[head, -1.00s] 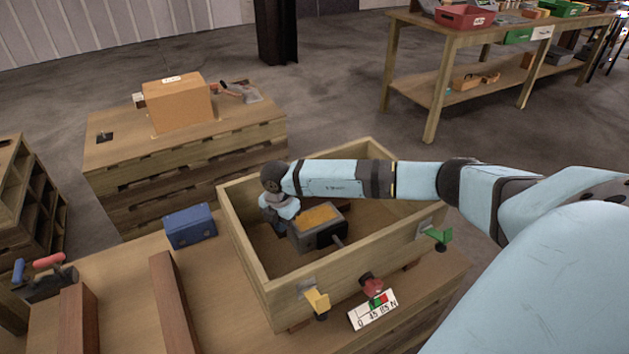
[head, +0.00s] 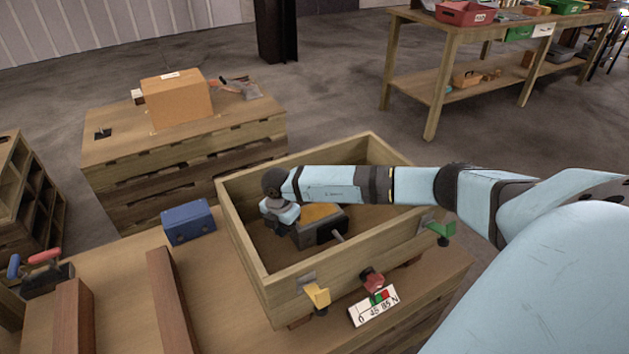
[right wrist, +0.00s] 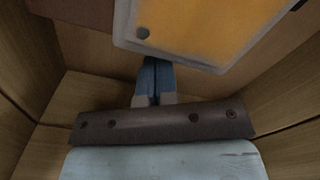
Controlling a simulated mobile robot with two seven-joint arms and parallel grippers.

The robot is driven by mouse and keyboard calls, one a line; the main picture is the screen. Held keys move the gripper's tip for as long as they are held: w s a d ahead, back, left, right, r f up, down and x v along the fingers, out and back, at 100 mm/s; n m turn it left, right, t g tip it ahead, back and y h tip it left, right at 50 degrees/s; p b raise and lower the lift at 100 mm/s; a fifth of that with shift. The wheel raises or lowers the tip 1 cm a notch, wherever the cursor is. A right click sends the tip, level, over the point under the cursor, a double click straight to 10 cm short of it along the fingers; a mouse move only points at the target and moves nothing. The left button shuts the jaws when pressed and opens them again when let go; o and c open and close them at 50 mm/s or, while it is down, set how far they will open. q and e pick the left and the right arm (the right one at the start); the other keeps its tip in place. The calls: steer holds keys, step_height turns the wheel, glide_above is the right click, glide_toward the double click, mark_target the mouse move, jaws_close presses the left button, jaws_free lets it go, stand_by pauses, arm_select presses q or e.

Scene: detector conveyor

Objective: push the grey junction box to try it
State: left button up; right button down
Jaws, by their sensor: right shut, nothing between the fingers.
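The grey junction box (head: 325,231), with an orange top panel and a short rod on its near side, lies inside the open wooden crate (head: 250,246). My right arm passes in front of part of its top. My right gripper (head: 290,226) is low inside the crate at the box's left side. In the right wrist view its blue fingers (right wrist: 154,82) are shut and empty, with their tips at the edge of the box (right wrist: 195,30). I cannot tell for sure whether they touch it. My left gripper is not in view.
The crate walls stand close around my right gripper. Yellow (head: 317,297), red (head: 372,281) and green (head: 438,232) clamp-like parts sit on the crate's near side by a marked white plate (head: 374,307). A blue box (head: 189,223) stands left of the crate.

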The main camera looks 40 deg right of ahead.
arm_select(q)
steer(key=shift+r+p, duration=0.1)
steer(key=shift+p, duration=0.4)
arm_select(e)
steer(key=shift+d, duration=0.65)
stand_by(2.5)
steer(key=shift+a, duration=0.15)
steer(key=shift+a, duration=0.6)
steer(key=shift+w+a, duration=0.2)
steer(key=shift+a, duration=0.45)
arm_select(q)
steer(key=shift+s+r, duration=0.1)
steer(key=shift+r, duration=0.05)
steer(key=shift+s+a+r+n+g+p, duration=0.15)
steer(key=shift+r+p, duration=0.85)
steer(key=shift+p, duration=1.2)
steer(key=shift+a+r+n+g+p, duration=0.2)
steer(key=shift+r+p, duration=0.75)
steer(key=shift+p, duration=1.2)
arm_select(e)
step_height(320, 180, up, 10)
